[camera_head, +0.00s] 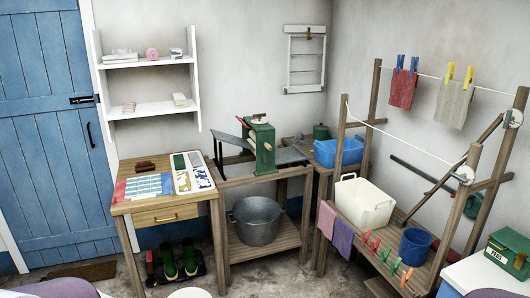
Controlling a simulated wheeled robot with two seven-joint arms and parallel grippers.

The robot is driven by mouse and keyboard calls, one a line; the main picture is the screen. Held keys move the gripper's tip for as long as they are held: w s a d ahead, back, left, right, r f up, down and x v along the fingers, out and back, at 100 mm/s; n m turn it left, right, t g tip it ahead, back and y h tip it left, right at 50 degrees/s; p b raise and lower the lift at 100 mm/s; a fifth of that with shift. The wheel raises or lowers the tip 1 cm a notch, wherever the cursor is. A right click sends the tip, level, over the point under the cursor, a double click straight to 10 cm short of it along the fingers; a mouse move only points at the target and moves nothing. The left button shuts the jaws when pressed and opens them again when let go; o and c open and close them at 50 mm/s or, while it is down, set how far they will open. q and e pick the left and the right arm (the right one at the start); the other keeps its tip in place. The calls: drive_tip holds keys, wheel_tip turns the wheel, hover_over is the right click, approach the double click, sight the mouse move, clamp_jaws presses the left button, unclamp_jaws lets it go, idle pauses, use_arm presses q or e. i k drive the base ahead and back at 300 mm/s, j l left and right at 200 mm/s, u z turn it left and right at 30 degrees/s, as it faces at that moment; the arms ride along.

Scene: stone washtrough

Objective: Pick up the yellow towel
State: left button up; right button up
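No plainly yellow towel shows. The closest is a pale beige-grey cloth (454,104) hanging from the far line at the upper right, held by two yellow pegs (460,73). A red cloth (403,89) hangs to its left on the same line, under blue pegs. A pink cloth (326,219) and a purple cloth (342,238) hang over the front of the low wooden rack. Small folded cloths lie on the wall shelves. Neither of my grippers is in view.
The wooden drying rack (472,190) holds a cream basket (364,203) and a blue bucket (414,247). A wooden table (168,204) and a mangle stand (267,179) with a metal tub (257,220) stand left. A green box (510,252) sits at right. Front-middle floor is partly clear.

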sight(183, 180)
drive_tip(key=i+l, duration=0.1)
drive_tip(key=i, duration=0.45)
drive_tip(key=i+u, duration=0.1)
drive_tip(key=i, duration=0.5)
drive_tip(key=i+l, duration=0.2)
drive_tip(key=i, duration=0.35)
drive_tip(key=i+u, duration=0.25)
drive_tip(key=u, duration=0.2)
drive_tip(key=i+l+u, duration=0.25)
drive_tip(key=u, duration=0.2)
drive_tip(key=i+l+u, duration=0.25)
drive_tip(key=u, duration=0.2)
drive_tip(key=i+l+u, duration=0.15)
drive_tip(key=l+u, duration=0.15)
drive_tip(key=u, duration=0.15)
drive_tip(key=i+l+u, duration=0.1)
drive_tip(key=l+u, duration=0.35)
drive_tip(key=i+l+u, duration=0.15)
drive_tip(key=l+u, duration=0.25)
drive_tip(key=i+l+u, duration=0.1)
drive_tip(key=l+u, duration=0.75)
drive_tip(key=l, duration=0.1)
